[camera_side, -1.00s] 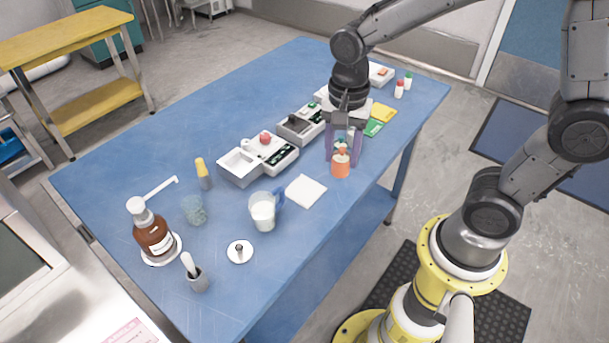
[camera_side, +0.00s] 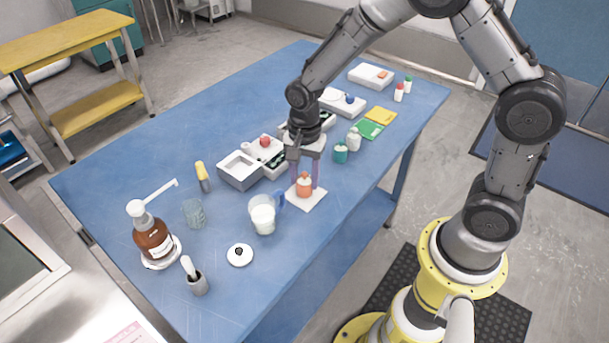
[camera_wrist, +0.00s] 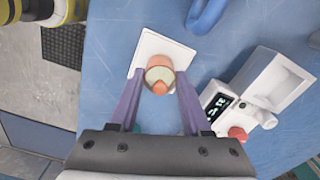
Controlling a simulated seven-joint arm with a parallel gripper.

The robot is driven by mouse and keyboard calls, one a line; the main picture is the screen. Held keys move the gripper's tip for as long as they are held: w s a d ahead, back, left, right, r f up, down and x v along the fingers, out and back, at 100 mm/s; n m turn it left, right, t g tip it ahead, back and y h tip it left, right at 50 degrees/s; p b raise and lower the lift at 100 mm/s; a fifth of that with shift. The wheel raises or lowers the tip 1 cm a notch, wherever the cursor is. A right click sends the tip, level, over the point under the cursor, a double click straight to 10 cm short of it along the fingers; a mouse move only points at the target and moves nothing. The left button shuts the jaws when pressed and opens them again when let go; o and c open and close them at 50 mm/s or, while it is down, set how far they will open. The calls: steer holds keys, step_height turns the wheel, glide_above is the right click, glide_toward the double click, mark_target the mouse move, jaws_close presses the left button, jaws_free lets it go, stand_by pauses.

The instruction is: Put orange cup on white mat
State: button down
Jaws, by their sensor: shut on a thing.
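The orange cup (camera_side: 304,187) is between the purple fingers of my gripper (camera_side: 305,178), which is shut on it. In the side view the cup is upright over the white mat (camera_side: 312,203); its base is at or just above the mat, and I cannot tell whether it touches. In the wrist view the cup (camera_wrist: 160,76) shows from above between the fingertips of my gripper (camera_wrist: 157,84), over the lower right part of the mat (camera_wrist: 146,48).
A glass beaker with white contents (camera_side: 262,217) and a blue handle stands just left of the mat. White devices (camera_side: 246,165) stand behind. A teal cup (camera_side: 340,153) and a whitish bottle (camera_side: 353,140) stand to the right, near green and yellow mats (camera_side: 370,130).

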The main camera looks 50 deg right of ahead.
steer(key=shift+f, duration=0.15)
steer(key=shift+c, duration=1.8)
jaws_free()
step_height(320, 180, up, 11)
steer(key=shift+r, duration=0.1)
steer(key=s+d+r+n+t, duration=0.2)
steer(key=s+r+n+t, duration=0.1)
steer(key=s+r+n, duration=0.5)
steer(key=s+d+r+n+t, duration=0.1)
steer(key=s+n, duration=0.5)
steer(key=s, duration=0.6)
steer(key=shift+r+t, duration=0.5)
steer(key=shift+t, duration=0.3)
